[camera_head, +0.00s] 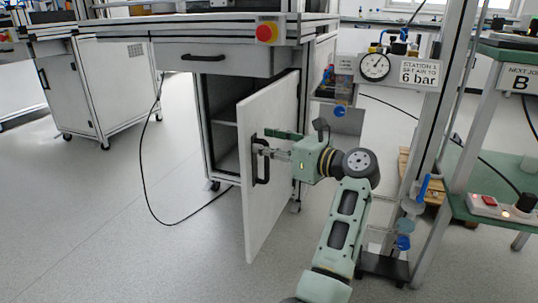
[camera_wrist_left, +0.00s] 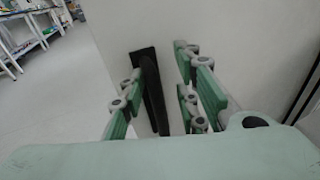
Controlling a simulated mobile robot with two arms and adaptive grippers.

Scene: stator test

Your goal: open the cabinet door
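The cabinet door (camera_head: 280,110) is a pale grey panel, swung well out from the cabinet (camera_head: 222,120), whose dark interior and a shelf show. A black bar handle (camera_head: 261,168) is fixed upright on the door's face. My left gripper (camera_head: 267,145) is at the handle, its green and grey fingers apart. In the left wrist view the handle (camera_wrist_left: 152,92) stands between the two fingers of the gripper (camera_wrist_left: 160,75), nearer the left one, with a clear gap on the right. Whether a finger touches the handle I cannot tell. My right gripper is not in view.
A closed drawer (camera_head: 205,58) and a red stop button (camera_head: 266,32) are above the cabinet opening. A pressure gauge post (camera_head: 375,66) and a green bench (camera_head: 500,200) stand at the right. A black cable (camera_head: 145,180) lies on the floor.

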